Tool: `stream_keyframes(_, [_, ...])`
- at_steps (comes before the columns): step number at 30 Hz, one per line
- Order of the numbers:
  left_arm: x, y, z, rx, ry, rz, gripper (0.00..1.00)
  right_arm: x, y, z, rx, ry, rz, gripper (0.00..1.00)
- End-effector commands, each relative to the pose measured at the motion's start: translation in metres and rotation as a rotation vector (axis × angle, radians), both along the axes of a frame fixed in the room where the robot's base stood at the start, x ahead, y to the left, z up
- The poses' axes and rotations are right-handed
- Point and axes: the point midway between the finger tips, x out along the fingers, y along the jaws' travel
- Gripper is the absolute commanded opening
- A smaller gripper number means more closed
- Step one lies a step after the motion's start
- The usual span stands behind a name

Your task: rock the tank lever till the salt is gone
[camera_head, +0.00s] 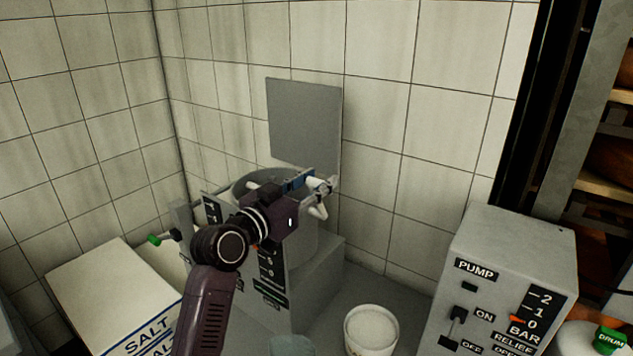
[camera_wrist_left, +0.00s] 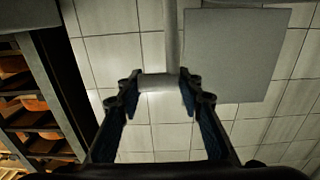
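The grey tank (camera_head: 305,240) stands in the corner, with its round rim partly hidden behind my left arm. My left gripper (camera_head: 318,188) is at the right side of the rim, around a pale lever handle (camera_head: 319,184). In the left wrist view, the fingers (camera_wrist_left: 160,84) close on both ends of a short grey crossbar (camera_wrist_left: 158,84), which joins a rod (camera_wrist_left: 171,35) running up. A white box labelled SALT (camera_head: 105,285) stands left of the tank. The tank's inside and any salt in it are hidden. My right gripper is out of view.
A grey panel (camera_head: 305,120) rises behind the tank by the tiled wall. A white bucket (camera_head: 371,325) stands in front. A pump box (camera_head: 510,265) with switches and a green-marked drum (camera_head: 608,341) are at right. A small green-tipped handle (camera_head: 154,240) sticks out left of the tank.

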Motion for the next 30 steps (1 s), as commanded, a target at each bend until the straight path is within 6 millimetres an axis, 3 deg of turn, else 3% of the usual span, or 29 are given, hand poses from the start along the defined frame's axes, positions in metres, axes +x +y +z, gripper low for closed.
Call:
stream_keyframes(6, [-0.001,-0.002,-0.001,0.000,0.003,-0.004,0.00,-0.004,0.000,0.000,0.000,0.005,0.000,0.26])
stream_keyframes(16, [0.000,-0.003,0.003,0.010,0.017,-0.005,0.00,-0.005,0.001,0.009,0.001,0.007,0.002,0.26])
stream_keyframes(30, [0.021,-0.018,0.019,0.144,0.199,-0.005,0.00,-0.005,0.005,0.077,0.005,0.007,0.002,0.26])
